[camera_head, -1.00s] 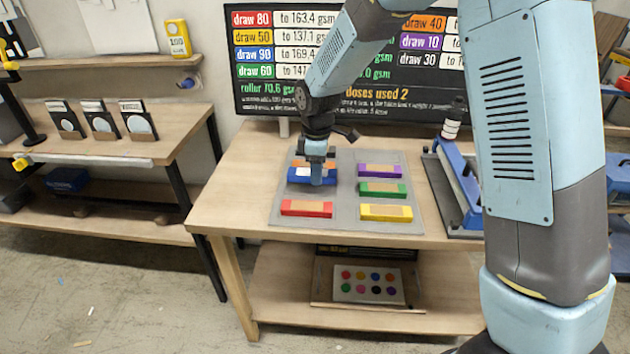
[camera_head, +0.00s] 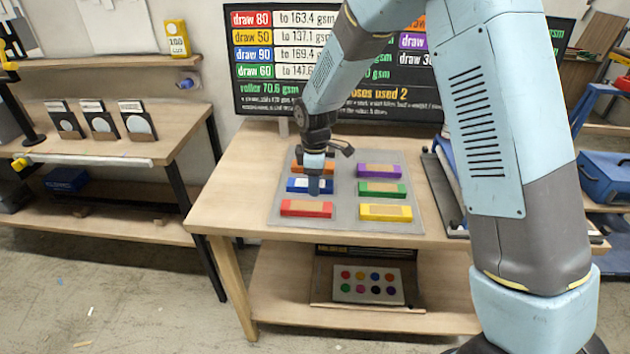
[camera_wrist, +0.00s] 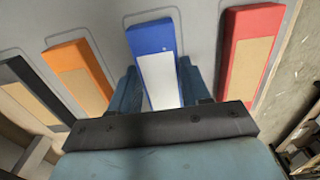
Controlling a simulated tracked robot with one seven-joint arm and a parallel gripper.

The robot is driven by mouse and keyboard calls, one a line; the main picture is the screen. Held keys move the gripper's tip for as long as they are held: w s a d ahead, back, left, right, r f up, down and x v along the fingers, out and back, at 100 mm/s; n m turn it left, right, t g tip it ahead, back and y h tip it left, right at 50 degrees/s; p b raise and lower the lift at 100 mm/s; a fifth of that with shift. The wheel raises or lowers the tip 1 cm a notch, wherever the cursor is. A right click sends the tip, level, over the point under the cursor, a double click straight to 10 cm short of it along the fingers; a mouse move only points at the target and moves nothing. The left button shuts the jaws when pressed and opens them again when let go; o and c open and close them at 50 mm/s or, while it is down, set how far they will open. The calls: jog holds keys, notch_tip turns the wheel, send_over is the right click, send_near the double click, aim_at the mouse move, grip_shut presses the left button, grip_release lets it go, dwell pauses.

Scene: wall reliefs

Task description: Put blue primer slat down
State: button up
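The blue primer slat (camera_head: 297,186), with a pale pad on top, lies level on the grey mat (camera_head: 345,212), in the left column between the orange slat (camera_head: 325,169) and the red slat (camera_head: 306,208). My gripper (camera_head: 314,190) points down over it and hides part of it. In the wrist view the blue slat (camera_wrist: 158,72) runs between my two fingers, one close along each long side. The fingers look shut on it; any small gap is hard to make out. The orange slat (camera_wrist: 75,72) and red slat (camera_wrist: 250,50) lie on either side.
The right column of the mat holds a purple slat (camera_head: 380,171), a green slat (camera_head: 382,189) and a yellow slat (camera_head: 386,212). A board with writing (camera_head: 270,60) stands behind the wooden table (camera_head: 225,200). Bare tabletop lies left of the mat.

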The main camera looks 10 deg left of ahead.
jog(key=o, duration=0.4)
jog(key=shift+r, duration=0.1)
notch_tip(320, 180, up, 12)
dwell(0.5)
